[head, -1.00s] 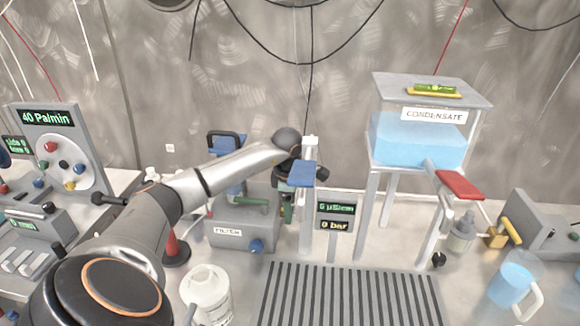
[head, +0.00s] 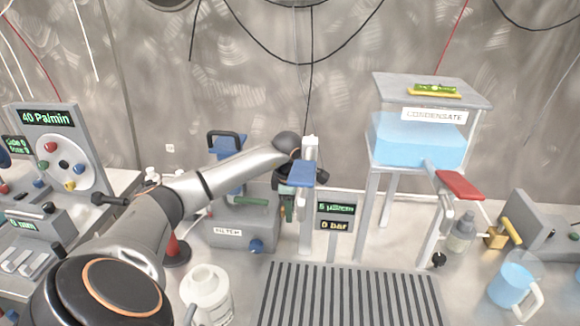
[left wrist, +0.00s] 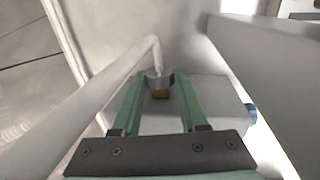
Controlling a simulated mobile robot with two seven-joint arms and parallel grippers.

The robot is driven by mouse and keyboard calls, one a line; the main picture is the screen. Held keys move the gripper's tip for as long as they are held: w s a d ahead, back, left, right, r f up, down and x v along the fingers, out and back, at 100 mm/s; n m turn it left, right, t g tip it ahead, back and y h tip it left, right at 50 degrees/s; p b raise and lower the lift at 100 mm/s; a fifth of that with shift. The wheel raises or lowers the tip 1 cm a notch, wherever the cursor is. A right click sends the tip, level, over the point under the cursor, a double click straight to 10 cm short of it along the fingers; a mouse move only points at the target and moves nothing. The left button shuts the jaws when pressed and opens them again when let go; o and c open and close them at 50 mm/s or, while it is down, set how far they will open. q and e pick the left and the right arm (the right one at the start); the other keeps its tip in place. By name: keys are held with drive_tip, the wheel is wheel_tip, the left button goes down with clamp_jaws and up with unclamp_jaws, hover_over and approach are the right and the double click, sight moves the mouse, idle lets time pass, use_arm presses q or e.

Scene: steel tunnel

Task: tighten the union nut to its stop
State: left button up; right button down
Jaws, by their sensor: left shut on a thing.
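The union nut (left wrist: 160,78) shows in the left wrist view as a small grey ring at the end of a pale pipe (left wrist: 150,55). In the head view my left gripper (head: 288,208) is small, beside the filter box (head: 245,225) and partly hidden by my wrist and a grey post. The nut cannot be made out there. My right gripper is not in view.
A post with a blue lever (head: 300,174) stands close right of my left gripper. Right of it are a display (head: 336,215), a slotted drain grate (head: 350,295) and the condensate tank (head: 417,140) with a red lever (head: 460,185). A white jug (head: 207,295) stands in front.

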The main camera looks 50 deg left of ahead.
use_arm(q)
clamp_jaws()
drive_tip(key=shift+r, duration=0.1)
drive_tip(key=shift+w+a+g+h+p, duration=0.1)
drive_tip(key=shift+g+h+p, duration=0.2)
drive_tip(key=shift+g+p, duration=0.2)
drive_tip(key=shift+w+a+g+h, duration=0.1)
drive_tip(key=shift+g+h, duration=0.2)
drive_tip(key=shift+g, duration=0.1)
drive_tip(key=shift+f+g+h+b, duration=0.2)
drive_tip(key=shift+g+h+b, duration=0.2)
drive_tip(key=shift+g, duration=0.1)
drive_tip(key=shift+a+h+b, duration=0.1)
drive_tip(key=shift+h+b, duration=0.2)
drive_tip(key=shift+r+g, duration=0.1)
drive_tip(key=shift+g, duration=0.2)
